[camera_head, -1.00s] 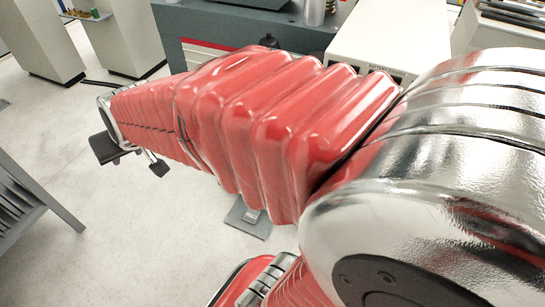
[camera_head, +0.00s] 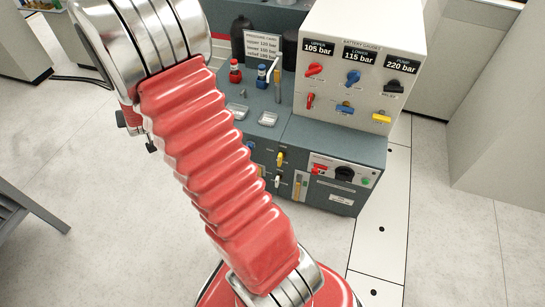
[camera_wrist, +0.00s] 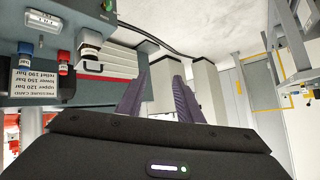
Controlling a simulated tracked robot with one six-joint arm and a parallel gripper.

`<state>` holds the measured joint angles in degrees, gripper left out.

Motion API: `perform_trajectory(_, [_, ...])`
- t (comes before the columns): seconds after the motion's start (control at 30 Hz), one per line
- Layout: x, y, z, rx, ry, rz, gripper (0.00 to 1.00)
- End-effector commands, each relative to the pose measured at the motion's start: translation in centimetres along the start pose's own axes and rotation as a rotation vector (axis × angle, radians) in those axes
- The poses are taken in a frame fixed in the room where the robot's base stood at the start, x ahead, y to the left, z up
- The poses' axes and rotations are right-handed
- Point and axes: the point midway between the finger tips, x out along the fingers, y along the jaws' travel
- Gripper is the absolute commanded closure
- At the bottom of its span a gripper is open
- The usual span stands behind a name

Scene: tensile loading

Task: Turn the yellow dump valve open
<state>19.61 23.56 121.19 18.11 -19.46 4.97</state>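A yellow handle (camera_head: 381,118) sits low at the right on the white gauge box, under the pump column, in the head view; its small label is too small to read. A second yellow handle (camera_head: 279,158) is on the front of the grey console. My gripper (camera_wrist: 160,98) shows in the wrist view with its two dark fingers apart and nothing between them. In the head view it is mostly hidden behind my arm at the upper left, well away from both yellow handles. Neither yellow handle shows clearly in the wrist view.
The white gauge box (camera_head: 345,85) also carries red, blue and black handles and reads 105, 115 and 220 bar. The grey console (camera_head: 325,140) holds red and blue fittings, a pressure card (camera_head: 261,48) and small trays. Floor is clear right of the console.

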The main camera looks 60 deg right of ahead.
Motion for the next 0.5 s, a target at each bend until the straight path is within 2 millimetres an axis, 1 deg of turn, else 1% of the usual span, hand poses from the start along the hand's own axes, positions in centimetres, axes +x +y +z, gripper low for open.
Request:
perform_trajectory(0.03, [1.4,1.3,0.4,0.016,0.013,0.02,0.67])
perform_trajectory(0.17, [4.4,4.1,1.0,0.052,0.061,0.065,0.67])
perform_trajectory(0.2, [5.2,5.1,1.2,0.063,0.077,0.081,0.67])
perform_trajectory(0.37, [8.3,9.2,2.4,0.099,0.138,0.142,0.67])
perform_trajectory(0.5, [10.6,13.1,3.8,0.125,0.193,0.199,0.67])
